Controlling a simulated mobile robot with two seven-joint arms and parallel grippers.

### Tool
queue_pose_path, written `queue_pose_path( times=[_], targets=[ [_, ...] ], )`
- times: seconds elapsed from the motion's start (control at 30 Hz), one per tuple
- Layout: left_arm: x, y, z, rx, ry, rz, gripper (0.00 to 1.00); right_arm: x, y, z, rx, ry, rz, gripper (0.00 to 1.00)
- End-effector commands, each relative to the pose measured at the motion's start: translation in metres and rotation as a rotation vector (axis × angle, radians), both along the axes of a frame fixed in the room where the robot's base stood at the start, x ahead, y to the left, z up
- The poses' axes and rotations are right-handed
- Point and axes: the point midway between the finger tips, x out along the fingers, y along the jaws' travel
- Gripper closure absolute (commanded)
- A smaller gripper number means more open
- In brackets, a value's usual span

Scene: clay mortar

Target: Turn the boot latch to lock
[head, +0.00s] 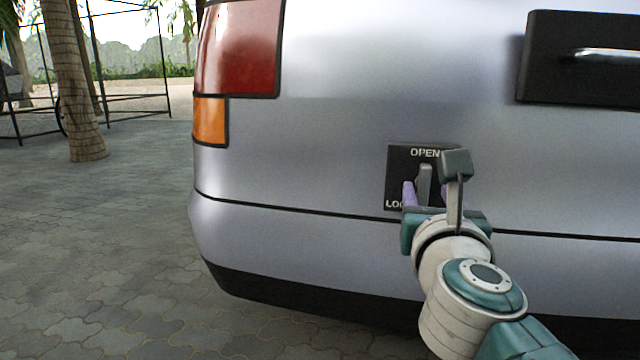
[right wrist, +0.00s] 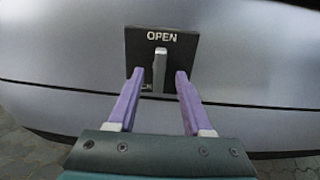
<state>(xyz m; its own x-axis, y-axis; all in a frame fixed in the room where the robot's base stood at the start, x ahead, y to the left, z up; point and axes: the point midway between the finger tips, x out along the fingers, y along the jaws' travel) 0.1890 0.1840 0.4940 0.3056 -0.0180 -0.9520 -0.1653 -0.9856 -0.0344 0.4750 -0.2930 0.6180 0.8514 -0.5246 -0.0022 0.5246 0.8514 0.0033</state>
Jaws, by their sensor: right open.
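The boot latch is a grey lever (head: 424,182) on a black plate (head: 398,160) on the silver car's rear. The plate reads OPEN at the top, and a partly covered label starting "LO" shows at the lower left. The lever stands upright, its top just below OPEN, also in the right wrist view (right wrist: 160,66). My right gripper (head: 424,194) is open in front of the plate. In the right wrist view its purple fingers (right wrist: 160,80) stand apart, one on each side of the lever's lower part. Whether they touch it cannot be told. My left gripper is not in view.
The silver car body (head: 320,130) fills most of the head view. A dark recessed panel with a handle (head: 580,60) is at the upper right. A red and orange tail light (head: 238,50) is at the left. Open paving (head: 100,240) and a palm trunk (head: 72,80) lie further left.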

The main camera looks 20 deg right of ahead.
Motion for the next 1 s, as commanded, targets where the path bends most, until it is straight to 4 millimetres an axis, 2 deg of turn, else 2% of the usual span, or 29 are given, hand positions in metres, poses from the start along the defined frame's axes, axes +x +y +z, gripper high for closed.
queue_pose_path(
  times=[0.1, 0.33, 0.5, 0.77, 0.87, 1.0],
  targets=[
    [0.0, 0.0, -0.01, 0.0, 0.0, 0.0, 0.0, 0.022, -0.013, -0.001, -0.003, -0.003, 0.001, 0.5],
    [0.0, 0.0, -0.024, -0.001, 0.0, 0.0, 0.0, 0.053, -0.033, -0.002, -0.005, -0.002, 0.001, 0.5],
    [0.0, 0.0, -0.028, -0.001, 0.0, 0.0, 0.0, 0.064, -0.039, 0.0, -0.004, 0.0, 0.001, 0.5],
    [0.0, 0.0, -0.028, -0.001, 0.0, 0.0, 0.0, 0.065, -0.04, 0.0, -0.004, 0.001, 0.002, 0.5],
    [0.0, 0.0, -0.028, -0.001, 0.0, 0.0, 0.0, 0.065, -0.04, 0.0, -0.004, 0.001, 0.002, 0.58],
    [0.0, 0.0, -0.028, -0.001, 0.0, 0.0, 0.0, 0.065, -0.04, 0.0, -0.004, 0.001, 0.002, 0.74]
  ],
)
